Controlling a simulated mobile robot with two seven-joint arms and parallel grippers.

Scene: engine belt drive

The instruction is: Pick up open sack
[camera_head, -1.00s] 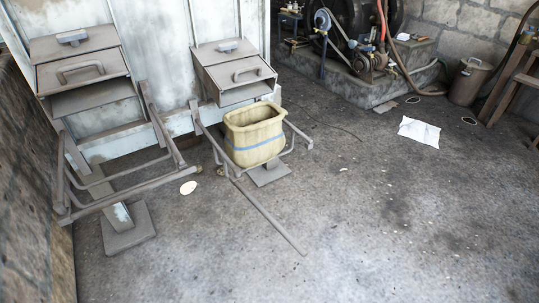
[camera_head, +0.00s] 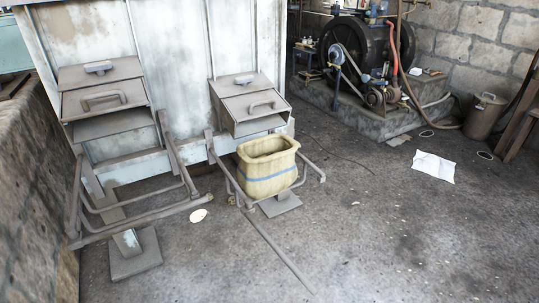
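The open sack (camera_head: 267,171) is pale yellow with a blue band around it. It stands upright with its mouth open at the top, held at the metal frame below the right-hand chute (camera_head: 250,104). Its inside is only partly visible. Neither of my grippers shows in the head view.
A second chute (camera_head: 103,100) with an empty bar frame (camera_head: 135,215) stands to the left. A long bar (camera_head: 276,250) sticks out forward along the floor side. An engine with belt wheels (camera_head: 350,60) sits on a plinth at the back. The floor (camera_head: 390,230) at front right is mostly clear.

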